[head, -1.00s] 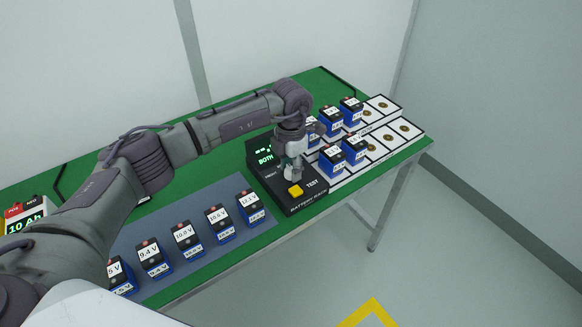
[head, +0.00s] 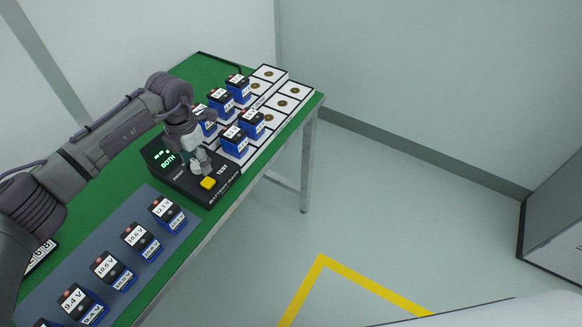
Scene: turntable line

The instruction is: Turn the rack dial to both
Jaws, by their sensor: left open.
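The black battery rack tester (head: 213,196) sits on the green table, with a yellow TEST button (head: 208,183) at its front. Its small screen (head: 163,159) reads BOTH in green. My left gripper (head: 199,164) points down over the tester, beside the button and in front of the screen. It is open, and its fingers hide the dial, so I cannot tell whether they touch it. My right gripper is not in view.
Several blue batteries (head: 234,141) stand in the white socket racks (head: 290,90) at the back. Several more (head: 142,240) stand on the grey mat (head: 188,237). A yellow floor marking (head: 300,292) lies on open floor at the right of the green table (head: 187,78).

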